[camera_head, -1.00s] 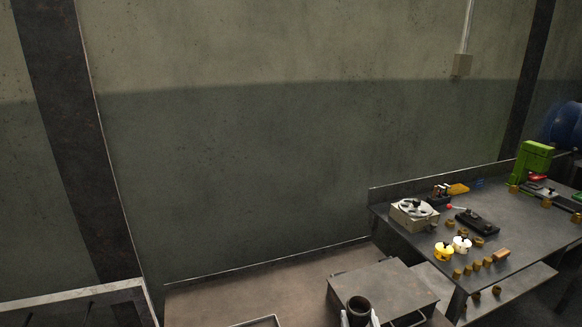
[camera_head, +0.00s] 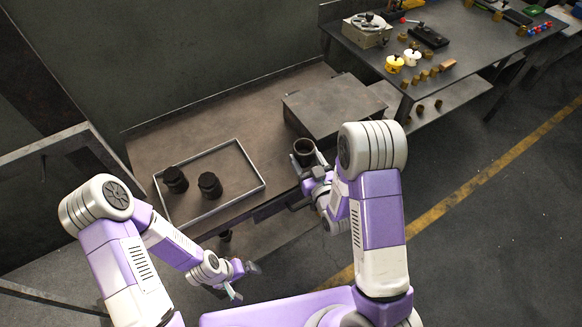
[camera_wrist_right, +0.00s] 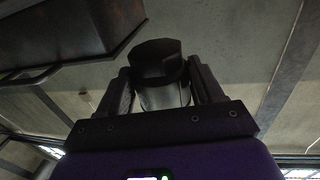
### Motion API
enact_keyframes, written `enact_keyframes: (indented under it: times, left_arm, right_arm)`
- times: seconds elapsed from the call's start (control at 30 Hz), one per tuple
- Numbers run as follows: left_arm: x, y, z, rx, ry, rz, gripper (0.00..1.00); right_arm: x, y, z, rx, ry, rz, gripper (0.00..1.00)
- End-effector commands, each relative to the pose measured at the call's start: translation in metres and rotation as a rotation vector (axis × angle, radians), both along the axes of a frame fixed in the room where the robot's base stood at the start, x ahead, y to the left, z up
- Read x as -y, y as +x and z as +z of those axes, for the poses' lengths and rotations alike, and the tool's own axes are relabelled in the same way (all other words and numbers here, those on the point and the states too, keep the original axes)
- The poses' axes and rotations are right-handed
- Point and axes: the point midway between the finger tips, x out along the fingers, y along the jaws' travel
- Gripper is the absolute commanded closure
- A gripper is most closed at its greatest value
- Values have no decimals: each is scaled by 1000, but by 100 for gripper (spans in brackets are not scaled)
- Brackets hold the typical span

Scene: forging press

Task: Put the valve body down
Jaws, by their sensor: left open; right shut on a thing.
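A dark, hollow cylindrical valve body (camera_head: 304,150) is in my right gripper (camera_head: 312,168), above the front part of the bench, right of the tray. In the right wrist view the same valve body (camera_wrist_right: 158,65) sits between the two fingers (camera_wrist_right: 160,90), which are shut on it. I cannot tell whether its base touches the bench. A metal-rimmed tray (camera_head: 237,204) lies to the left on the bench, with two similar dark parts (camera_head: 175,180) (camera_head: 210,186) standing in it. My left gripper (camera_head: 246,281) is open and empty, low in front of the bench.
A grey box-like block (camera_head: 330,105) stands on the brown bench (camera_head: 262,115), close behind the held part. Bare bench top lies between tray and block. A second table (camera_head: 440,45) with fixtures and small brass parts is at the back right. A yellow line (camera_head: 480,172) crosses the floor.

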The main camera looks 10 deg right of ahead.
Motion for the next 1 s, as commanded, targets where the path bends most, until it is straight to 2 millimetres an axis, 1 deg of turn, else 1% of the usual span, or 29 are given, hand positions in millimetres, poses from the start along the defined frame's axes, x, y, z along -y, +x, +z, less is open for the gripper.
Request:
enact_keyframes:
  times: [0.03, 0.2, 0.4, 0.53, 0.57, 0.63, 0.7, 0.83, 0.9, 1.0]
  left_arm:
    - [0, 0, -14, 0, 0, 0, 4]
    - [0, 0, -36, 0, 0, 0, 4]
    - [0, 0, -52, 0, 0, 0, 4]
    - [0, 0, -56, 0, 0, 0, 4]
    - [0, 0, -57, 0, 0, 0, 4]
    - [0, 0, -62, 0, 0, 0, 4]
    - [0, 0, -67, 0, 0, 0, 4]
    - [0, 0, -75, 0, 0, 0, 4]
    - [0, 0, -77, 0, 0, 0, 4]
    - [0, 0, -78, 0, 0, 0, 4]
  right_arm:
    - [-2, 6, 3, 15, 3, 46, 63]
    - [-16, 13, 20, 13, 0, 224, 63]
    - [-22, 10, 34, 5, -2, 366, 63]
    - [-23, 8, 36, 0, 0, 406, 63]
    - [-24, 7, 35, -1, 0, 412, 63]
    - [-24, 7, 25, -4, 0, 420, 63]
    - [-25, 7, 11, -6, 2, 422, 63]
    - [-25, 7, -12, -4, 0, 422, 63]
    - [-25, 7, -19, -2, 1, 421, 63]
    - [-25, 7, -25, -1, 1, 421, 63]
